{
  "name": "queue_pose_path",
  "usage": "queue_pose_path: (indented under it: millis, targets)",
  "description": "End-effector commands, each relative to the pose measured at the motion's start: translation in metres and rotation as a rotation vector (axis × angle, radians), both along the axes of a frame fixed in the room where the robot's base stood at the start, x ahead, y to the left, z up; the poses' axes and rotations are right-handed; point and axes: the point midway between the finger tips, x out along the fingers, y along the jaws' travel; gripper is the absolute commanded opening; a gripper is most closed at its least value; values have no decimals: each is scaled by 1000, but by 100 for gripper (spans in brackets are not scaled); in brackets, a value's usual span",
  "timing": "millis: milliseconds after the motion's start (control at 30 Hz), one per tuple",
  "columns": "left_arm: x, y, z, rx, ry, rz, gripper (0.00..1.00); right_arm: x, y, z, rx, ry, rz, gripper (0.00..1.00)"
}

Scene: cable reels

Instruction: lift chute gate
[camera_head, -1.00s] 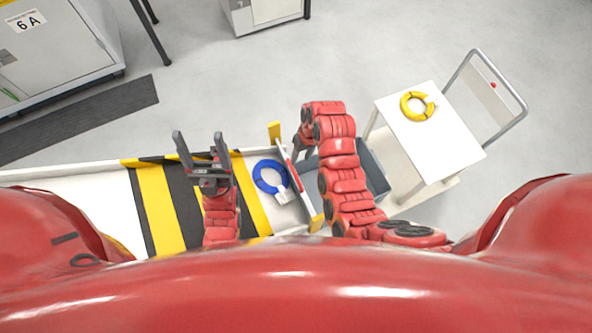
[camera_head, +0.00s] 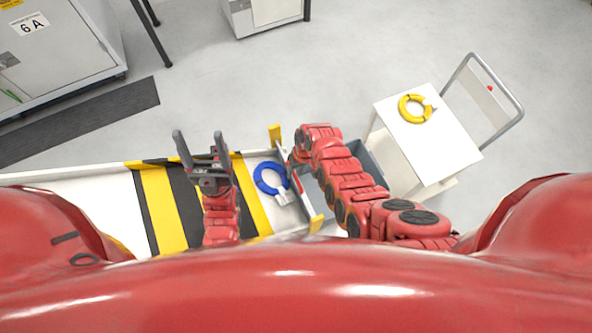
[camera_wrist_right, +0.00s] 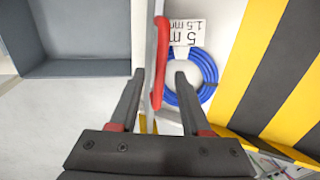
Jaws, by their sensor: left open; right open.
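The chute gate is a thin plate at the right end of the chute, with a red handle (camera_head: 297,179) that also shows in the right wrist view (camera_wrist_right: 160,72). In the right wrist view, my right gripper (camera_wrist_right: 159,80) is open, with a dark finger on each side of the handle. I cannot tell whether it touches the handle. In the head view its fingers are mostly hidden by the red wrist. My left gripper (camera_head: 202,147) is open and empty above the striped part of the chute. A blue cable coil (camera_head: 270,178) with a white label lies behind the gate.
The chute (camera_head: 90,200) has white walls and yellow-black stripes. Yellow posts (camera_head: 275,134) flank the gate. A grey bin (camera_wrist_right: 82,66) stands outside the gate, partly under my right arm. A white cart (camera_head: 425,145) with a yellow coil (camera_head: 413,108) stands to the right.

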Motion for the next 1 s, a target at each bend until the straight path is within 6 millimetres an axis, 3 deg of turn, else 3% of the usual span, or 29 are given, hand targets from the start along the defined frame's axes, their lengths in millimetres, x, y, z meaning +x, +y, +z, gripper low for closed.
queue_pose_path:
  millis: [267, 500, 533, 1000]
  targets:
    - [0, 0, 0, 0, 0, 0, 72, 0, 0, 0, 0, 0, 0, 45]
    - [0, 0, 0, 0, 0, 0, 72, 0, 0, 0, 0, 0, 0, 2]
    - [0, 0, 0, 0, 0, 0, 72, 0, 0, 0, 0, 0, 0, 0]
    - [0, 0, 0, 0, 0, 0, 72, 0, 0, 0, -1, 0, 0, 0]
